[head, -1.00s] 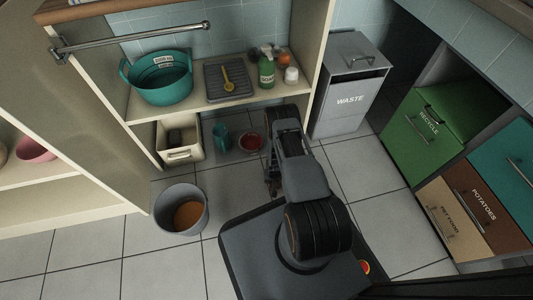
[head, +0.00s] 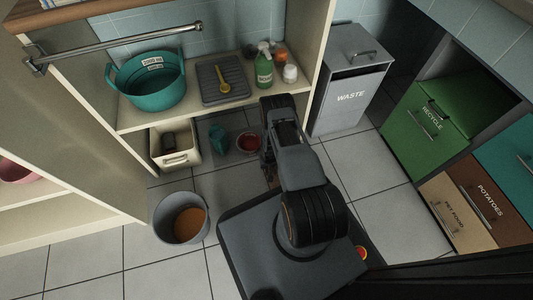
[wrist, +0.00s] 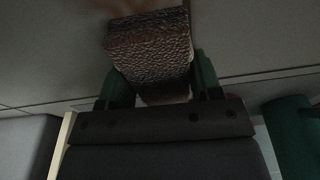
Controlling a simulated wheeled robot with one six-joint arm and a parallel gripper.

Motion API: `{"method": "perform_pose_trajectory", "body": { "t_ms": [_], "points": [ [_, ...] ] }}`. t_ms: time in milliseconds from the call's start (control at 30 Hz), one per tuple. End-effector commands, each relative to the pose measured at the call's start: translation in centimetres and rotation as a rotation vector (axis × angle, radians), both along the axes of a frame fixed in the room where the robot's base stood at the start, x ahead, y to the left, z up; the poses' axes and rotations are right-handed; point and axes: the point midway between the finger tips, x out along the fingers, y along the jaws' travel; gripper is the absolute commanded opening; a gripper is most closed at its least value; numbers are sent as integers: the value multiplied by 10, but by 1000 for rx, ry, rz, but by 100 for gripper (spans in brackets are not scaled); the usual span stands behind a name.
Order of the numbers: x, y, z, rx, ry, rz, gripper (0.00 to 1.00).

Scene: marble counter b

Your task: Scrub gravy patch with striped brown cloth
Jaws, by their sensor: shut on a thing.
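My gripper shows in the wrist view (wrist: 150,85), its two green fingers shut on a brown, rough-textured folded cloth (wrist: 148,45). Stripes on the cloth are hard to make out in the dim light. The cloth is close to the grey floor, and I cannot tell whether it touches. A faint brownish patch (wrist: 105,8), possibly the gravy, shows at the top edge of the wrist view beside the cloth, partly hidden by it. In the head view my arm hides most of the gripper and the floor under it.
A grey bucket (head: 160,222) with brown contents stands on the floor at left. A cream bin (head: 176,160), a teal mug (head: 218,138) and a red bowl (head: 249,143) are under the shelf. The grey waste bin (head: 349,80) stands right of it. Floor tiles (head: 375,185) at right are clear.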

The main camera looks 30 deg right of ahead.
Motion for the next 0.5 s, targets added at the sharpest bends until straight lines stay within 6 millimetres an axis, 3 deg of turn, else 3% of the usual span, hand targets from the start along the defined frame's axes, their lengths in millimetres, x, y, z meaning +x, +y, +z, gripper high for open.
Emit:
{"method": "perform_pose_trajectory", "body": {
  "t_ms": [100, 500],
  "points": [
    [2, 0, 20, -1, -4, 2, 29],
    [3, 7, 55, 0, -3, 17, 29]
  ]
}}
